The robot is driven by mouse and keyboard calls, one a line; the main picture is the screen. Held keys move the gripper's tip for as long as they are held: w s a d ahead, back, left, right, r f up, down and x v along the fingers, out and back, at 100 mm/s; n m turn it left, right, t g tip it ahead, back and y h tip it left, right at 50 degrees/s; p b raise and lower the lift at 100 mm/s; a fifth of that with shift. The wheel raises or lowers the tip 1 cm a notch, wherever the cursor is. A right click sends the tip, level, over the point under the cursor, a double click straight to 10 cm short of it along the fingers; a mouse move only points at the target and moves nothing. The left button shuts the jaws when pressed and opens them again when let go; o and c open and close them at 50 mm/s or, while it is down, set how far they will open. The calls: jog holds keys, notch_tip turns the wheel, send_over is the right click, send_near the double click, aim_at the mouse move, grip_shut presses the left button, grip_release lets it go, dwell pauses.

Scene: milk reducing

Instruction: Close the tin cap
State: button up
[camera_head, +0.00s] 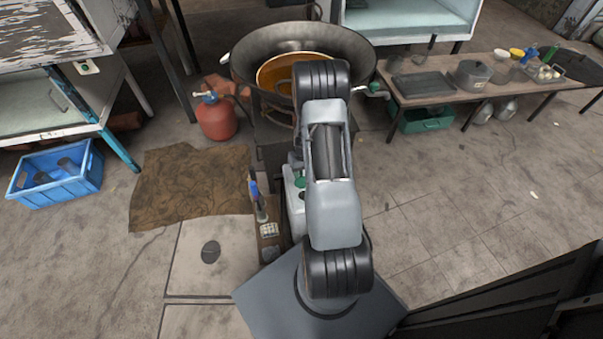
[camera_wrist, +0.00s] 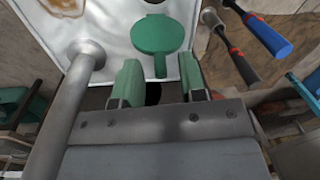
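The tin is a pale metal can; its white top (camera_wrist: 108,32) fills the upper part of the wrist view and carries a brown rust patch. The green round cap (camera_wrist: 158,33) lies over this top, with its narrow tab pointing toward my gripper. My gripper (camera_wrist: 159,62) has two green finger pads set apart, with nothing held between them. The fingers are near the cap's tab, one to each side; I cannot tell whether they touch the tin. In the head view the tin (camera_head: 290,207) is partly hidden behind my arm, and my gripper is hidden.
Tools with a blue handle (camera_wrist: 268,37) and a red-and-black handle (camera_wrist: 238,55) stand right of the tin. A large wok (camera_head: 250,50) stands beyond my arm. A red sprayer (camera_head: 216,120) and a brown cloth (camera_head: 185,185) are left. A low table (camera_head: 430,98) is right.

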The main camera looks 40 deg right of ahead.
jog(key=shift+f, duration=0.25)
grip_shut()
dwell(0.5)
